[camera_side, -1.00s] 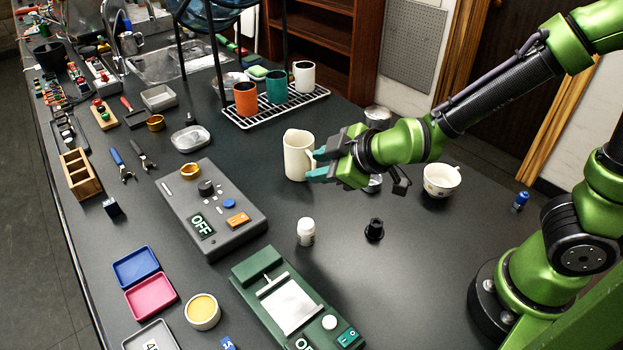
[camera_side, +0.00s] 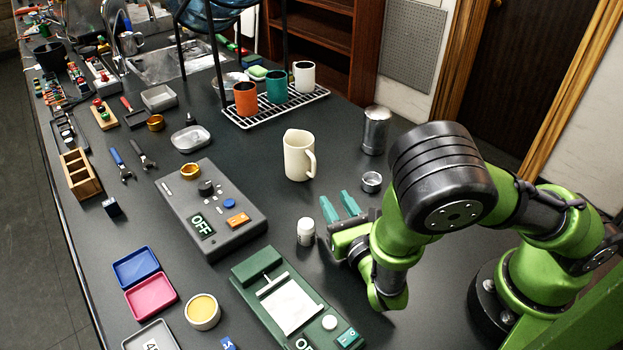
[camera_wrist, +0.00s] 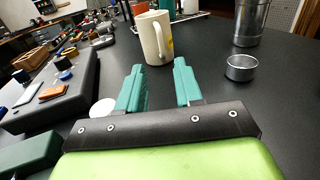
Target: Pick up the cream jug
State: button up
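The cream jug (camera_side: 298,156) stands upright on the dark table near the middle in the side view, its handle to the right. It also shows in the wrist view (camera_wrist: 152,38), ahead of the fingers. My gripper (camera_side: 339,206) is low over the table, in front of the jug and apart from it. Its two teal fingers are spread with nothing between them; the wrist view shows the same open gap (camera_wrist: 161,88). The fingers point toward the jug.
A small metal cup (camera_side: 371,182) and a tall metal canister (camera_side: 375,130) stand right of the jug. A white bottle (camera_side: 306,231) is just left of my gripper. A grey control box (camera_side: 225,225) lies left. A rack (camera_side: 276,108) with three mugs is behind.

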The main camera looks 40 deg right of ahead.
aim_at(315, 166)
jog(key=x, duration=1.3)
jog(key=shift+w+r, duration=0.1)
jog(key=shift+w, duration=0.1)
grip_shut()
